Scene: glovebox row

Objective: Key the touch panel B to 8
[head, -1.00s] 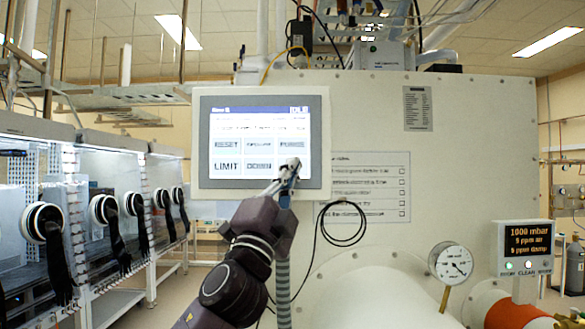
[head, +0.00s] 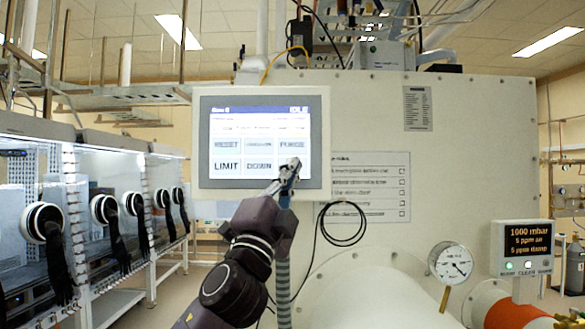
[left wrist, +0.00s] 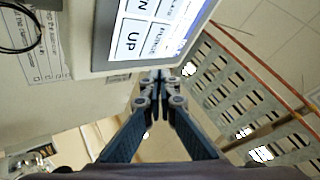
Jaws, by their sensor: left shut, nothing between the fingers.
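The touch panel (head: 260,142) is a lit screen in a pale frame on the front of the big cream housing. Its keys include RESET (head: 227,145), PURGE (head: 292,145), LIMIT (head: 227,166) and DOWN (head: 259,166); the small text and any number are too blurred to read. My left gripper (head: 293,164) is shut and empty in front of the lower right key, covering it. In the left wrist view the UP key (left wrist: 131,39) shows just beyond the closed fingertips (left wrist: 160,75). I cannot tell whether they touch the panel. My right gripper is out of view.
A pressure gauge (head: 454,263) and a small dark readout (head: 524,241) are at the lower right. Gloveboxes with black gloves (head: 57,260) line the left.

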